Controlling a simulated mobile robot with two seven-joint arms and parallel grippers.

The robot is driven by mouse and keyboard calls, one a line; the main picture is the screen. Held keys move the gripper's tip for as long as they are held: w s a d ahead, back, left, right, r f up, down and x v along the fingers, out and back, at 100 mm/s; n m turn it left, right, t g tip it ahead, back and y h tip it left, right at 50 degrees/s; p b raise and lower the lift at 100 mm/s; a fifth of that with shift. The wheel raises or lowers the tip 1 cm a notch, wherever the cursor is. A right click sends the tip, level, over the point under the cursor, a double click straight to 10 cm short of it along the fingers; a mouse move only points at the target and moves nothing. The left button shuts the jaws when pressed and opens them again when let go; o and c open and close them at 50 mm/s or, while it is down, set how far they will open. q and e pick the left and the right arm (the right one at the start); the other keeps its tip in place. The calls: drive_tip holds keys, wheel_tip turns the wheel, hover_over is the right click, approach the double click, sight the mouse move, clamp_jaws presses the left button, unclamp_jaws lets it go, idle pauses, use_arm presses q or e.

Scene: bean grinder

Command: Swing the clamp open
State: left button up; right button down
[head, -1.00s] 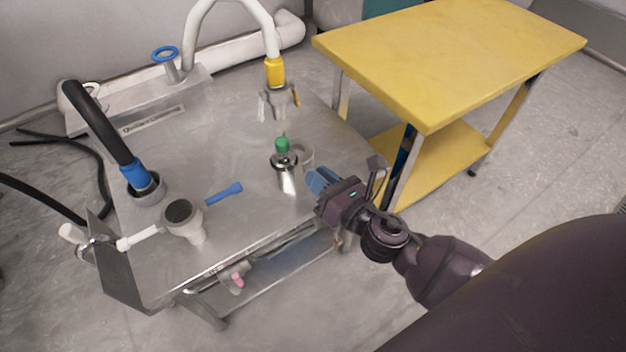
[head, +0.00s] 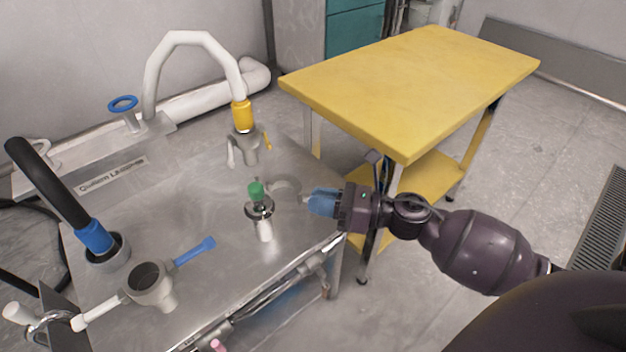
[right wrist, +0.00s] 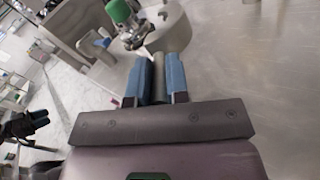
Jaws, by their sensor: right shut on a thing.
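The clamp has an upright metal part with a green knob (head: 256,190) on the steel table. A pale ring-shaped part (head: 286,186) lies right behind it. My right gripper (head: 312,202) is at the table's right edge, beside the ring, its blue fingers pointing left. In the right wrist view, the fingers (right wrist: 156,80) are shut on a grey bar (right wrist: 158,78), which points toward the ring (right wrist: 172,30). The green knob (right wrist: 118,10) shows there beside the ring. Whether the bar joins the ring is unclear. What looks like my left gripper (right wrist: 38,120) shows small at the left edge.
A grey funnel cup with a blue handle (head: 196,252) stands at the table's front. A black hose with a blue collar (head: 94,236) is on the left. A white pipe with a yellow collar (head: 242,115) arches behind. A yellow table (head: 410,90) stands at right.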

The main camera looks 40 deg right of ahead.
drive_tip(key=shift+w+d+n+g+y+b, duration=0.75)
drive_tip(key=shift+d+n+g+y, duration=0.25)
drive_tip(key=shift+g+y, duration=0.25)
drive_tip(key=c, duration=1.1)
unclamp_jaws()
drive_tip(key=p+v, duration=0.1)
drive_tip(key=v, duration=0.9)
drive_tip(key=shift+s+d+p, duration=0.3)
drive_tip(key=shift+c, duration=0.3)
